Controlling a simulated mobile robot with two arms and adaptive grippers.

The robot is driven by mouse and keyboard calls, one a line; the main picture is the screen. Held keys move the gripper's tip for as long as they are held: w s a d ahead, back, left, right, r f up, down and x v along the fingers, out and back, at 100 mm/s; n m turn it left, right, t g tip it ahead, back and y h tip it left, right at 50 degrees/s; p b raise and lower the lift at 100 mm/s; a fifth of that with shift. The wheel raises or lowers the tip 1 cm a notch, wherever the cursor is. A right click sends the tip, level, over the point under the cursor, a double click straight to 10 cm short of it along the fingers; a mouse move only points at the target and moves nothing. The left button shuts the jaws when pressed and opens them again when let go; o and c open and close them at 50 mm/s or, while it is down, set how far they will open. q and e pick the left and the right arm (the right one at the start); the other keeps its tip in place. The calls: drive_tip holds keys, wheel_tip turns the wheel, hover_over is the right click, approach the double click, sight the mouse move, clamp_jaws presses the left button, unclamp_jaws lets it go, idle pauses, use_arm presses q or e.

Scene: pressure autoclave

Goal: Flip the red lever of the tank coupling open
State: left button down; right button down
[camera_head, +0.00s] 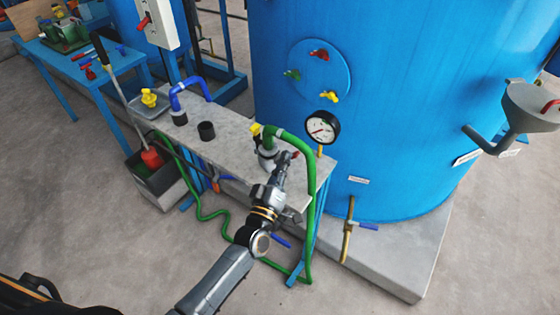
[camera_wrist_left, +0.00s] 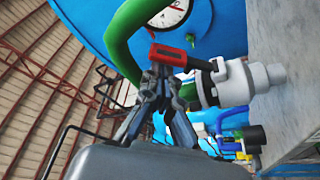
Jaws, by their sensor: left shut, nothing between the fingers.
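The red lever (camera_wrist_left: 168,55) of the tank coupling shows in the left wrist view, just beyond my fingertips. It joins the grey-white coupling (camera_wrist_left: 232,82), which has the green hose (camera_wrist_left: 125,38) attached. In the head view the coupling (camera_head: 267,156) stands on the grey bench top, partly hidden by my arm, and a small bit of the red lever (camera_head: 295,154) shows. My left gripper (camera_wrist_left: 162,75) is shut and empty, with its tips close to the lever's underside in the wrist view. I cannot tell whether they touch it. My right gripper is not in view.
A pressure gauge (camera_head: 322,127) stands close to the right of the coupling, before the large blue tank (camera_head: 410,90). The green hose (camera_head: 312,200) hangs over the bench's right end. A black cup (camera_head: 206,131) and blue hose (camera_head: 190,84) are farther left on the bench.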

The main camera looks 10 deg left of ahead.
use_arm(q)
drive_tip(key=shift+s+d+f+m+h+b, duration=0.1)
drive_tip(key=shift+d+f+m+h+b, duration=0.25)
drive_tip(key=shift+m, duration=0.45)
